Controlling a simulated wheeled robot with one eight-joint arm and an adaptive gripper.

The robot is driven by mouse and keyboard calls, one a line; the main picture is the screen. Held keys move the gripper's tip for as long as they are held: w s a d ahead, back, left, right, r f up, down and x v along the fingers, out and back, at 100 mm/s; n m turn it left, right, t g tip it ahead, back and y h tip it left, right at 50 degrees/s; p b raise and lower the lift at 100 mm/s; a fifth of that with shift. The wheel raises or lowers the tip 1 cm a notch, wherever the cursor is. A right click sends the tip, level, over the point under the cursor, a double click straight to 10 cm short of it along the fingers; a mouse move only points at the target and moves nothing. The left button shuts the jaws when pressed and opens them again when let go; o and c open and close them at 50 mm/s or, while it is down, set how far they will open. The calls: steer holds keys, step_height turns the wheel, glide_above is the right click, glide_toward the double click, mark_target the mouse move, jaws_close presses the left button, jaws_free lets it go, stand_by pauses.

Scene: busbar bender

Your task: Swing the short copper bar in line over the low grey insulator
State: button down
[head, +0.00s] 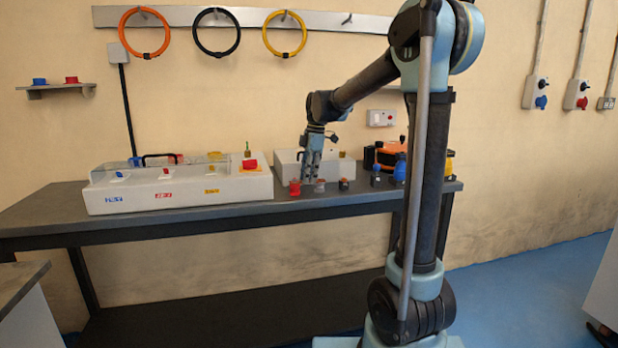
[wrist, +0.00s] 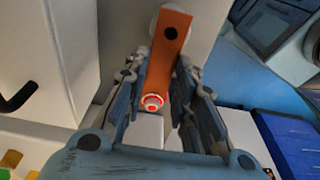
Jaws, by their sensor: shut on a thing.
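The short copper bar (wrist: 172,55) is a flat orange strip with a dark hole near its far end, in the wrist view. My gripper (wrist: 162,80) has a finger on each side of the bar's near part and is shut on it. A small red-ringed round piece (wrist: 152,102) sits at the bar's near end. A pale round shape shows partly behind the bar's far end; I cannot tell if it is the low grey insulator. In the head view my gripper (head: 311,168) points down over the bench, and a small grey insulator-like piece (head: 319,185) stands near it. The bar is too small to make out there.
A long pale housing (head: 180,190) with a clear cover stands on the bench to the left. A smaller pale box (head: 285,165) is behind my gripper. A red piece (head: 295,188) and a dark piece (head: 343,184) flank the grey one. Blue bottles stand to the right.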

stand_by(0.4)
steer(key=c, duration=1.2)
jaws_free()
steer(key=shift+c, duration=0.2)
